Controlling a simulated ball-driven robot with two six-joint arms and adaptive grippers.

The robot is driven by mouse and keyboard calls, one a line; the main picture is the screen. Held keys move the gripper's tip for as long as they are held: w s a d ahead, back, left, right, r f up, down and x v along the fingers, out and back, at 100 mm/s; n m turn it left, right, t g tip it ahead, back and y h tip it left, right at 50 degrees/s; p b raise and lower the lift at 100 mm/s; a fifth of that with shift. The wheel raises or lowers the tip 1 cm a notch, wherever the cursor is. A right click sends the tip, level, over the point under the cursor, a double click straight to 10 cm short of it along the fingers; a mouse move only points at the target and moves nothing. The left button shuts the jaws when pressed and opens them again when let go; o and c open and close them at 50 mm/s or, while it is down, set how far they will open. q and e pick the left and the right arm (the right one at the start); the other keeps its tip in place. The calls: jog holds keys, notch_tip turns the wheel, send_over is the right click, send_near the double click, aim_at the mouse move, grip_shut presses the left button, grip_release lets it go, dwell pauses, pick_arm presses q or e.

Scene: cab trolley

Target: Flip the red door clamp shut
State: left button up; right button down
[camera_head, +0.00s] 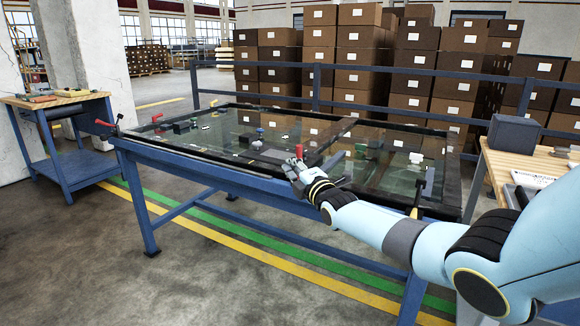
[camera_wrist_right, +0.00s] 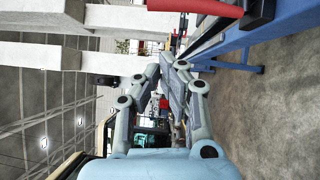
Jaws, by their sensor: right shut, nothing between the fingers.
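A red clamp handle (camera_head: 299,151) stands upright at the near edge of the framed glass door (camera_head: 240,163) on the blue table. My right gripper (camera_head: 294,168) is shut and empty, just in front of this handle in the head view. In the right wrist view, which is turned on its side, the gripper fingers (camera_wrist_right: 173,66) are together. A red handle (camera_wrist_right: 195,6) on a dark mount (camera_wrist_right: 259,12) crosses the top edge there, apart from the fingertips. I cannot tell whether the gripper touches it in the head view. My left gripper is not in view.
More red clamp handles show at the table's left corner (camera_head: 103,124) and far left edge (camera_head: 157,117). Small parts lie on the glass. A wooden-topped bench (camera_head: 520,165) with a grey box (camera_head: 514,133) stands right, a tool trolley (camera_head: 60,97) left. Floor in front is clear.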

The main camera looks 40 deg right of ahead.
pick_arm(q)
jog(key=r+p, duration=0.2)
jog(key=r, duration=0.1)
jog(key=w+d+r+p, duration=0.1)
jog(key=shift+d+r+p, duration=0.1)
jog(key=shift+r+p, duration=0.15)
jog(key=shift+p, duration=0.15)
pick_arm(e)
jog(key=s+a, duration=0.1)
jog(key=s, duration=0.8)
jog(key=shift+f, duration=0.15)
jog(key=shift+w, duration=0.1)
